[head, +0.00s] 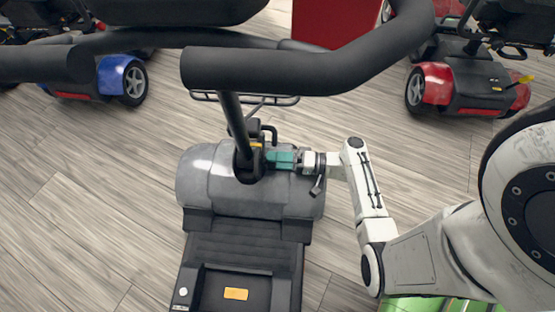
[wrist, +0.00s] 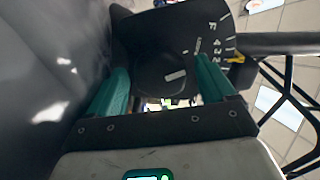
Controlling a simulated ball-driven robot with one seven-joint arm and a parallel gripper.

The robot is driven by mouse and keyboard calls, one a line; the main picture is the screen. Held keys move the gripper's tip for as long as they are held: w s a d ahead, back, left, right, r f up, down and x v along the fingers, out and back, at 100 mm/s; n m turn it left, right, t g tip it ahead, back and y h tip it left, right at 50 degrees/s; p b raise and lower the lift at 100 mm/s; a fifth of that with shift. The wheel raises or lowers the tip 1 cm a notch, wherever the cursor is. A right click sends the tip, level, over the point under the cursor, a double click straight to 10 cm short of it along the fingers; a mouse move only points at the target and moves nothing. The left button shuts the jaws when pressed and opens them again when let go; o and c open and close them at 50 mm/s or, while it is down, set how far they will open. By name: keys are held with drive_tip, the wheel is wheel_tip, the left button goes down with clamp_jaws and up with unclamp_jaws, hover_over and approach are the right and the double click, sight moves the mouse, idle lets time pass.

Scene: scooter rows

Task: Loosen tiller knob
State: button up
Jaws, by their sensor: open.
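The grey scooter (head: 205,180) stands in the middle of the head view, its black tiller post (head: 237,125) rising toward the handlebar. My gripper (head: 272,158), with teal fingers, reaches the post's base from the right. In the wrist view my gripper (wrist: 163,85) is open, one finger on each side of a round black knob (wrist: 165,80) with a white mark. I cannot tell whether the fingers touch it. The knob sits on a black plate (wrist: 150,32) with white figures and a yellow pointer (wrist: 235,59). In the head view I cannot make out the knob.
The black handlebar (head: 290,70) crosses above my arm. A front rack (head: 245,98) lies beyond the post. A blue scooter (head: 118,75) stands at the back left, a red one (head: 437,82) at the back right. The wood floor between them is clear.

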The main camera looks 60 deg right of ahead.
drive_tip(key=p+v, duration=0.1)
drive_tip(key=v, duration=0.9)
drive_tip(key=shift+s+d, duration=0.15)
drive_tip(key=shift+s, duration=0.25)
idle(0.4)
